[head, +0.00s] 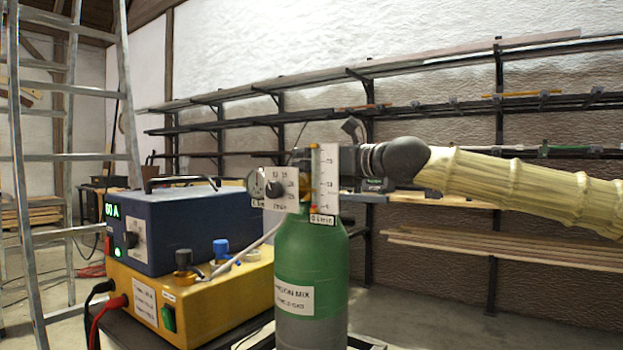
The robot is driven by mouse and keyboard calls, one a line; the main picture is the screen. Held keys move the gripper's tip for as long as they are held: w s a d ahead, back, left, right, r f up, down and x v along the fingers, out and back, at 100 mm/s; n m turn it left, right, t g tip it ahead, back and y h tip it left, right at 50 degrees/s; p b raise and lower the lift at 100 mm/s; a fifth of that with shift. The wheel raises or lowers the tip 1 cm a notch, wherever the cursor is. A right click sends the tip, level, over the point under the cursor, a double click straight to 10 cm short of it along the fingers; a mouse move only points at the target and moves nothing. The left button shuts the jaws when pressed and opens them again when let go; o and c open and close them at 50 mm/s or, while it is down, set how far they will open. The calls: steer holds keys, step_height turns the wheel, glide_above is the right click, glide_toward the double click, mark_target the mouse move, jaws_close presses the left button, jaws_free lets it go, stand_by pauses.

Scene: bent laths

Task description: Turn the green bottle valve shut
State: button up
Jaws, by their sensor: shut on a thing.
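The green bottle (312,265) stands upright with a white label reading something like "argon mix". At its top are a round gauge (257,186), a regulator block and a white flow scale plate (328,182) with a tag (322,219) that appears to read 0 l/min. My gripper (346,162) comes in from the right at the bottle's top, behind the scale plate. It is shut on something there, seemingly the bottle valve. The valve and fingertips are mostly hidden by the plate and the fittings.
A blue power unit (180,235) showing about 60 A sits on a yellow unit (205,310) left of the bottle. A pale hose (245,247) runs from the bottle fittings. A metal ladder (70,150) stands at left. Wall racks (440,104) with laths are behind.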

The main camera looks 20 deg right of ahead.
steer(key=shift+h+b, duration=0.3)
steer(key=shift+b, duration=0.9)
steer(key=o, duration=1)
steer(key=v, duration=1.2)
steer(key=shift+f, duration=0.25)
